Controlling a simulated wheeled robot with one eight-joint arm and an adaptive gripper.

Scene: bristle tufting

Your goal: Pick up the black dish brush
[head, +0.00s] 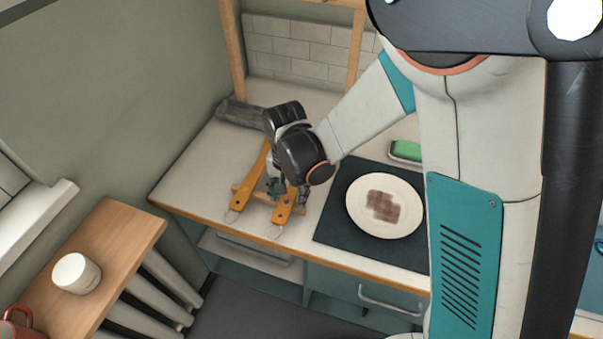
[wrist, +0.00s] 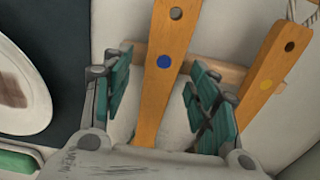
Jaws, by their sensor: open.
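Two orange wooden handles lie side by side over a wooden bar. The one with a blue dot (head: 284,211) is nearer the plate; it also shows in the wrist view (wrist: 160,85). The brush heads are hidden or unclear, so I cannot tell which brush is black.
The wooden bar (wrist: 215,72) runs under the handles. A plate with a brown stain (head: 408,214) sits on a dark mat (head: 330,236) to the right. A green sponge in a holder (head: 406,150) is behind it. A dark grey object (head: 240,113) lies at the back left.

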